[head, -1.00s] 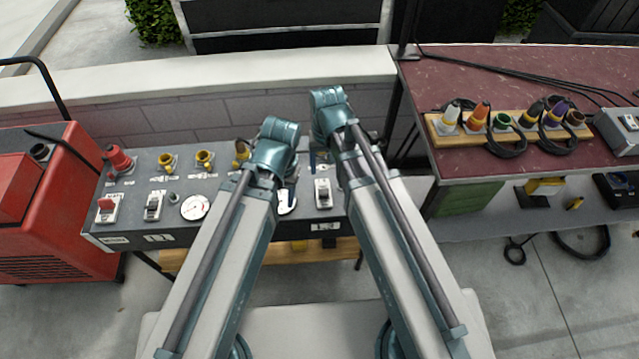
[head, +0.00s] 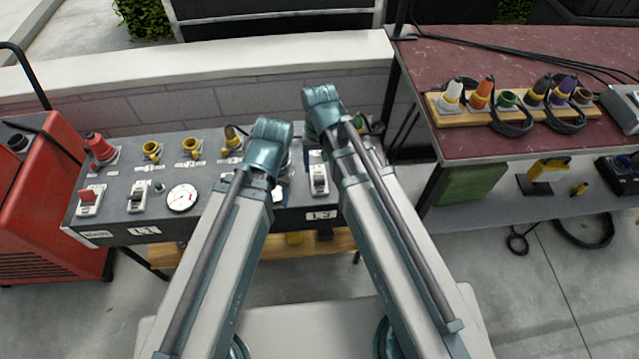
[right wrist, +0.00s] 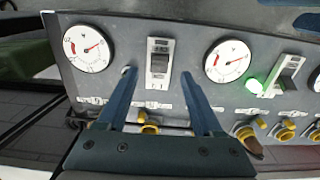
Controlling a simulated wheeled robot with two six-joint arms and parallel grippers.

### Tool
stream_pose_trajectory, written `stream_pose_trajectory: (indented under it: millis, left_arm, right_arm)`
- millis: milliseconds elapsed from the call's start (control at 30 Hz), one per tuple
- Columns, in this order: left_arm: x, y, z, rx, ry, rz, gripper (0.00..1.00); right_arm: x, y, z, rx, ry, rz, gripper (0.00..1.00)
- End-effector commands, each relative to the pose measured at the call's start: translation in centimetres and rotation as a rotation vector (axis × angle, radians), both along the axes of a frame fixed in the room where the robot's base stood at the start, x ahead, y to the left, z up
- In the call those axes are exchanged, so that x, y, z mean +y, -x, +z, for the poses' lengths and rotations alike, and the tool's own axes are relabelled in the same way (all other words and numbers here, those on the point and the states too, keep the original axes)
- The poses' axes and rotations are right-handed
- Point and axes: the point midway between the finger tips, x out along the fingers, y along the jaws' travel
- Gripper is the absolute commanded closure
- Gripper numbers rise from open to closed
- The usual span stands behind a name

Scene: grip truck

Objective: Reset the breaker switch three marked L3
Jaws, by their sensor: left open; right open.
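The L3 breaker switch (head: 318,180) is a dark toggle on a white plate, at the right end of the grey panel, above the L3 label (head: 321,215). It also shows in the right wrist view (right wrist: 160,62), upside down between two gauges. I cannot tell its lever's position. My right gripper (right wrist: 155,76) is open; its two blue fingers appear either side of the switch, apart from its plate. In the head view its arm covers the panel's right end. My left gripper (head: 276,178) is over the panel's middle, mostly hidden by its arm.
The grey panel (head: 160,233) also carries an L1 switch (head: 138,197), a red main switch (head: 90,198) and a gauge (head: 182,198). A green light (right wrist: 254,85) glows beside another switch (right wrist: 288,75). A red machine (head: 35,210) stands left, a maroon bench (head: 460,90) right.

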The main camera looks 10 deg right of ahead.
Motion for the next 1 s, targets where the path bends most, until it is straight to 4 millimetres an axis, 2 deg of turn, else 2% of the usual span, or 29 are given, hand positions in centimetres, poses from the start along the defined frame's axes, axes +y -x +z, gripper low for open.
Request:
stream_pose_trajectory:
  millis: [33,400,567,833,1000]
  left_arm:
    - [0.0,0.0,-1.5,0.000,0.000,0.000,0.49]
    - [0.0,0.0,-6.1,0.000,0.000,0.000,0.49]
    - [0.0,0.0,-6.8,0.000,0.000,0.000,0.49]
    - [0.0,0.0,-6.7,0.000,0.000,0.000,0.49]
    - [0.0,0.0,-6.7,0.000,0.000,0.000,0.49]
  right_arm:
    - [0.0,0.0,-1.5,0.000,0.000,0.000,0.32]
    - [0.0,0.0,-6.2,0.000,0.000,0.000,0.32]
    - [0.0,0.0,-6.8,0.000,0.000,0.000,0.32]
    - [0.0,0.0,-6.7,0.000,0.000,0.000,0.32]
    - [0.0,0.0,-6.7,0.000,0.000,0.000,0.63]
